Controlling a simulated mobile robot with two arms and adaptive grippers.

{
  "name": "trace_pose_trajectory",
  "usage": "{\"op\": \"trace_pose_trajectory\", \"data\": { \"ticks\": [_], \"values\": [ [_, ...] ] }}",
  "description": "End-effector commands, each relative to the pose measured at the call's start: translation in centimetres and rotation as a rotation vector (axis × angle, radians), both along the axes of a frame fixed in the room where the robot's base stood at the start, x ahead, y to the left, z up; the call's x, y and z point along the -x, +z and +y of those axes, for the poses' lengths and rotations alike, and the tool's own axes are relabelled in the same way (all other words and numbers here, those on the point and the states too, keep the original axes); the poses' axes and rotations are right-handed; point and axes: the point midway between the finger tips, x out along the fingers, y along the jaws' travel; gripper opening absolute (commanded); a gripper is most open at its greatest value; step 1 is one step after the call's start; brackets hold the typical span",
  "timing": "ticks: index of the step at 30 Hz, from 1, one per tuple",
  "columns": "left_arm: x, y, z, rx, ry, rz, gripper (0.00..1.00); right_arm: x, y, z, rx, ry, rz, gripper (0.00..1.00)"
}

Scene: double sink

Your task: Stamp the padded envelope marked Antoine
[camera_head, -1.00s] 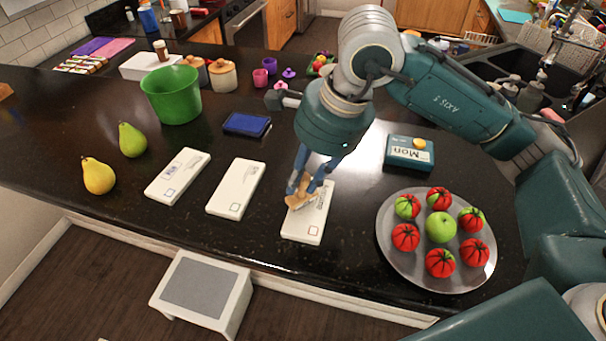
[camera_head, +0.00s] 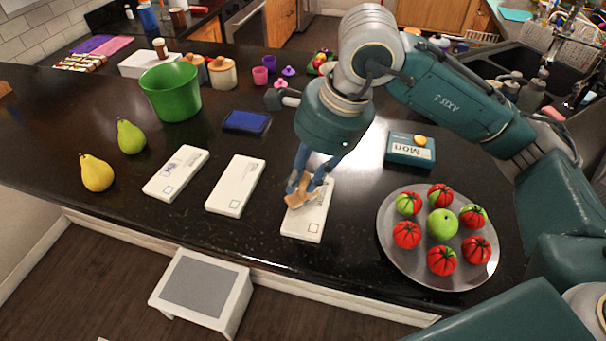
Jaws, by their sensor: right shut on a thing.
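Three white padded envelopes lie in a row on the dark counter: a left one (camera_head: 176,174), a middle one (camera_head: 235,186) and a right one (camera_head: 306,221). Their writing is too small to read, so I cannot tell which is marked Antoine. Each has a small square outline near its front end. My right gripper (camera_head: 303,191) is shut on a wooden stamp (camera_head: 299,197), held over the right envelope's back part; I cannot tell if it touches. The blue ink pad (camera_head: 246,122) lies behind the middle envelope. My left gripper is not in view.
A grey plate (camera_head: 395,245) of tomatoes and a green apple stands to the right, with a day block (camera_head: 410,151) behind it. A green bucket (camera_head: 171,92) and two pears (camera_head: 97,173) are at left. A white step stool (camera_head: 202,290) stands on the floor.

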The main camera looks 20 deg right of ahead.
Motion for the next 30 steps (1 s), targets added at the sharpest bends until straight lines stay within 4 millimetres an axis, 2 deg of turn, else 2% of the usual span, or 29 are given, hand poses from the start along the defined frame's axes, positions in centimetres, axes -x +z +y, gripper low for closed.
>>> {"op": "trace_pose_trajectory", "data": {
  "ticks": [30],
  "values": [
    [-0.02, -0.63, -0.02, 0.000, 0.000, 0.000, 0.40, 0.04, -0.46, 0.01, 0.000, 0.000, 0.002, 0.06]
  ]
}}
